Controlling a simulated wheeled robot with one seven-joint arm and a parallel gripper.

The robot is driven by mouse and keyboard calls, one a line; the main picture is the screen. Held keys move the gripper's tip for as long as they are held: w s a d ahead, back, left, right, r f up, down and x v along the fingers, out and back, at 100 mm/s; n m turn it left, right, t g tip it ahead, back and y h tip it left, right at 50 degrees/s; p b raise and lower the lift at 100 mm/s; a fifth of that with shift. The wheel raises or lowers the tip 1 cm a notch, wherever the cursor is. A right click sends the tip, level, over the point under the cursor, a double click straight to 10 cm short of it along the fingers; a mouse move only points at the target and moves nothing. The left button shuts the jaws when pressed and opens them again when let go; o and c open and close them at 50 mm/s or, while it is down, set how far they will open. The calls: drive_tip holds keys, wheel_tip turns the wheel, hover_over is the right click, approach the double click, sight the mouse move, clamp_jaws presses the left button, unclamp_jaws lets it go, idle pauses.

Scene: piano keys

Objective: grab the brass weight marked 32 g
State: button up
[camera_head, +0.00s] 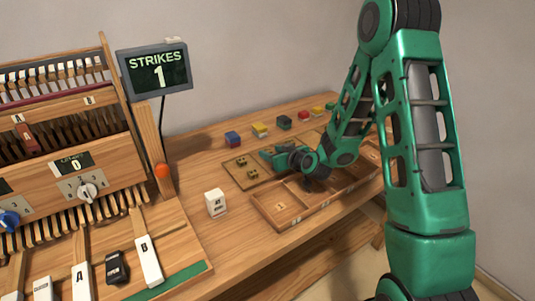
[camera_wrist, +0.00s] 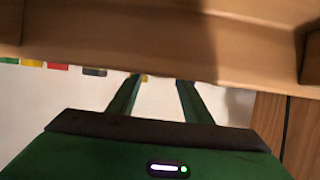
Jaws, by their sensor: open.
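In the wrist view a wooden edge (camera_wrist: 160,55) crosses just beyond the fingertips. A tiny yellowish spot (camera_wrist: 144,77) shows beside the left fingertip, too small to identify.
A white marked block (camera_head: 215,203) stands left of the tray. The key machine (camera_head: 75,185) and strikes screen (camera_head: 158,70) are left.

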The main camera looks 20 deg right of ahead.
drive_tip(key=shift+x, duration=1.3)
drive_tip(key=c, duration=1.1)
drive_tip(key=shift+c, duration=0.2)
drive_tip(key=shift+r, duration=0.2)
